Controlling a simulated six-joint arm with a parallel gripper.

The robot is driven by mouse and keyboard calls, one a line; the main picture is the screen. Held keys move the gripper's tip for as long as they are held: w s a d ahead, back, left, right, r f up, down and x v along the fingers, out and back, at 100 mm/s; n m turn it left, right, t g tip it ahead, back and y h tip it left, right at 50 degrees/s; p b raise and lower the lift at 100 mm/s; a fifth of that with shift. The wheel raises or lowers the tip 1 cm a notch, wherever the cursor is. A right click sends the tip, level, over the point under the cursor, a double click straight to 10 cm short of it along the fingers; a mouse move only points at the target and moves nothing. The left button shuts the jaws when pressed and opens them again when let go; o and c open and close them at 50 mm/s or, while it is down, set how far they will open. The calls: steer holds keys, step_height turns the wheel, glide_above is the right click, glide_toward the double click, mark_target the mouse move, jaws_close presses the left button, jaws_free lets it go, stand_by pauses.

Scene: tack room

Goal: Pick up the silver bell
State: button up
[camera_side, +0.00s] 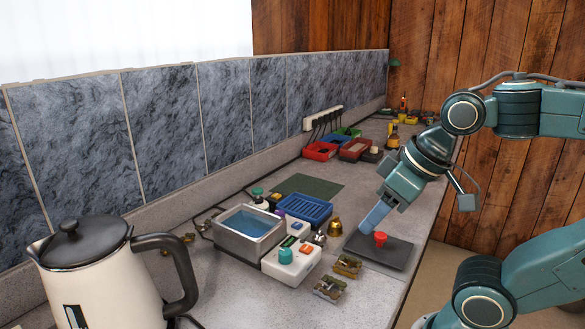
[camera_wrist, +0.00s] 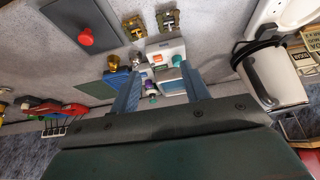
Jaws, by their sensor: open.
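A small silver bell (camera_side: 319,238) stands on the counter beside a gold bell (camera_side: 334,228), close to the white box with a turquoise knob. In the wrist view the silver bell (camera_wrist: 136,60) shows small, just above my left fingertip, with the gold bell (camera_wrist: 113,62) to its left. My gripper (camera_side: 369,226) is open and empty, with its blue fingers angled down above the dark pad, to the right of both bells. In the wrist view my gripper (camera_wrist: 160,69) has its two fingers spread wide, with the boxes seen between them.
A dark pad (camera_side: 372,256) with a red knob (camera_side: 380,239) lies near the counter's right edge. A white control box (camera_side: 292,262), a metal water basin (camera_side: 240,246) and a blue tray (camera_side: 305,208) stand left of the bells. Two small brass items (camera_side: 347,265) lie in front. A kettle (camera_side: 95,270) stands front left.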

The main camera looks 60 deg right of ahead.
steer(key=w+m, duration=0.1)
steer(key=m+g, duration=0.6)
steer(key=m, duration=0.7)
glide_above(320, 230)
step_height(320, 230, down, 2)
steer(key=shift+s, duration=0.1)
steer(key=shift+f, duration=0.15)
steer(key=shift+f, duration=4.2)
steer(key=shift+f, duration=2.6)
